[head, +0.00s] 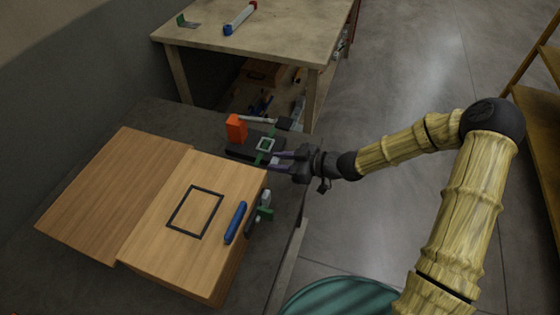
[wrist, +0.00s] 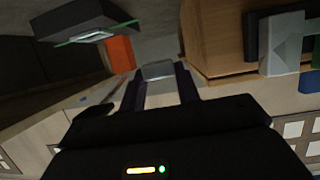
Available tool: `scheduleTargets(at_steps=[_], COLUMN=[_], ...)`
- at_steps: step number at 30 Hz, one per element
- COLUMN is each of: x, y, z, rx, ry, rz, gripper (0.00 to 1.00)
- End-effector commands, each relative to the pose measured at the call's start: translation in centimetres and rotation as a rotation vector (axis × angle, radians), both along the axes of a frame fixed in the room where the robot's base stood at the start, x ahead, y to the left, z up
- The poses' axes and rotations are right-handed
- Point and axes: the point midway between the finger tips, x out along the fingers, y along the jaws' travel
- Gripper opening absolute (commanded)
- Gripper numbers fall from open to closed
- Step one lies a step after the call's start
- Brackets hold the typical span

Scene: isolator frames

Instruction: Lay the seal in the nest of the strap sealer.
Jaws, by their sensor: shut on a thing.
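The strap sealer has a dark base (head: 240,151), an orange block (head: 236,128) and a grey lever with a black end (head: 285,123). A green-edged pale square (head: 265,145) on its base looks like the nest. My gripper (head: 276,161) is at the base's right front edge in the head view. In the wrist view, my gripper (wrist: 158,84) is shut on a small grey metal seal (wrist: 157,70) at its fingertips. The sealer's dark base (wrist: 85,18) and orange block (wrist: 121,54) lie at upper left, apart from the seal. The seal is not clear in the head view.
A wooden box (head: 160,235) with a black square outline and a blue cylinder (head: 236,222) stands in front of the sealer. A wooden table (head: 270,30) stands behind. A green round top (head: 340,300) is at the bottom. Open floor lies to the right.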

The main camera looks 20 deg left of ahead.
Motion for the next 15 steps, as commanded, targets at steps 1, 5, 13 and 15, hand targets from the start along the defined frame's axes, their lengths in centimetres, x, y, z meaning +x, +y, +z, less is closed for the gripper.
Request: scheduleTargets(at_steps=[1, 5, 13, 15], x=[0.1, 1.2, 5.4, 6.8], y=[-0.1, -0.8, -4.8, -6.8], z=[-0.1, -0.7, -3.3, -4.4], rx=[-0.003, -0.004, -0.005, -0.005], ry=[0.0, 0.001, 0.0, 0.0], rz=[-0.018, -0.109, -0.443, -0.561], gripper=[0.06, 0.06, 0.06, 0.06])
